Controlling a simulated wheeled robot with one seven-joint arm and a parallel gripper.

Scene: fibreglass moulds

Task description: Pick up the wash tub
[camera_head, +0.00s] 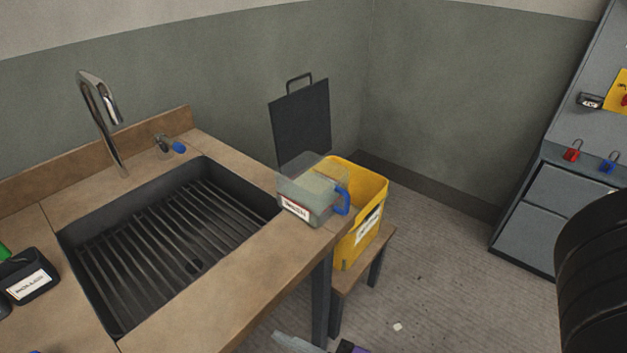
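The wash tub (312,197) looks to be the clear, see-through box with a blue handle (342,200) on its right side and a white label with red and dark print on its front. It stands upright on the right end of the brown counter (245,292), beside the sink. Something pale shows through its walls; I cannot tell what it is. My gripper is not clearly in view. A black ribbed rounded part at the right edge is probably my arm.
A yellow bin (370,188) stands on a low wooden bench (366,262) right behind the tub. A dark upright panel (301,120) is behind. The sink (170,240) and faucet (103,105) are left. A grey cabinet (565,200) stands right. Partly cut-off pieces (293,342) show at the bottom.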

